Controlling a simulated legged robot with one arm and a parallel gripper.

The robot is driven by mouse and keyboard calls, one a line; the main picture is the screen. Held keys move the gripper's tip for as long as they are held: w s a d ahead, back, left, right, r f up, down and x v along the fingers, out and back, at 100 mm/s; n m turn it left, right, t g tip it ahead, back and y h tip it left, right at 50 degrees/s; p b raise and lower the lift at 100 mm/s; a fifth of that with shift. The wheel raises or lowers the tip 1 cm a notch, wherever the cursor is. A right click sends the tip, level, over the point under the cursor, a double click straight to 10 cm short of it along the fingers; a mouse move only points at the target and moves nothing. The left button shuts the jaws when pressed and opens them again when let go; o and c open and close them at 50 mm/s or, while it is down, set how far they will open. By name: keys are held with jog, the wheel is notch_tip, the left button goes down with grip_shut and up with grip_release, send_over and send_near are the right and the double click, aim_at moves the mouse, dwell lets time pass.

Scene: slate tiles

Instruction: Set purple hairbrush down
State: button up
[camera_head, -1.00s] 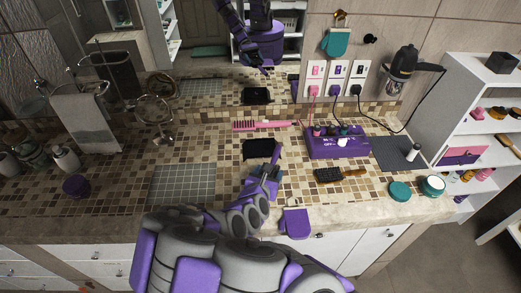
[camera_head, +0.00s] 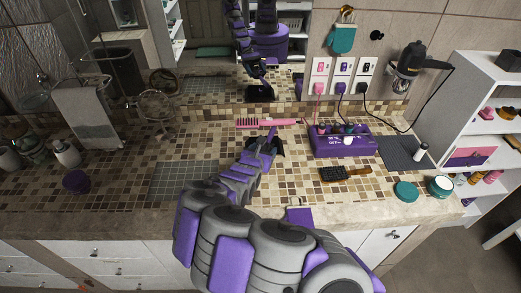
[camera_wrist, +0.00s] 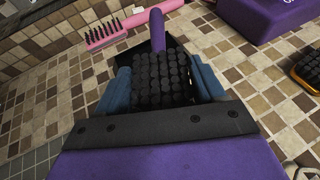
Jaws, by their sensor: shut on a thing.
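The purple hairbrush (camera_wrist: 157,32) is in my gripper (camera_wrist: 165,85), seen in the wrist view. Its black bristles face the camera between the two blue fingers, and its purple handle points away toward the back of the counter. My gripper is shut on the brush head. In the head view my gripper (camera_head: 262,152) is over the middle of the tiled counter (camera_head: 215,145), and my arm hides much of the brush. A dark flat piece shows behind the brush. I cannot tell whether the brush touches the counter.
A pink comb-like brush (camera_head: 268,123) lies behind my gripper. A purple box (camera_head: 343,141) with cords stands to the right, near a black-bristled brush (camera_head: 345,173) with a wooden handle. A teal lid (camera_head: 406,191) lies farther right. A grey mat (camera_head: 184,180) lies left.

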jog(key=w, duration=0.3)
jog(key=shift+w+a+f, duration=0.2)
jog(key=shift+a+f, duration=0.15)
jog(key=shift+w+r, duration=0.1)
jog(key=shift+w, duration=0.55)
notch_tip(320, 180, down, 4)
jog(key=shift+r+b, duration=0.2)
jog(key=shift+b, duration=0.65)
jog(key=shift+c, duration=0.4)
jog(key=o, duration=1.2)
jog(key=shift+c, duration=0.2)
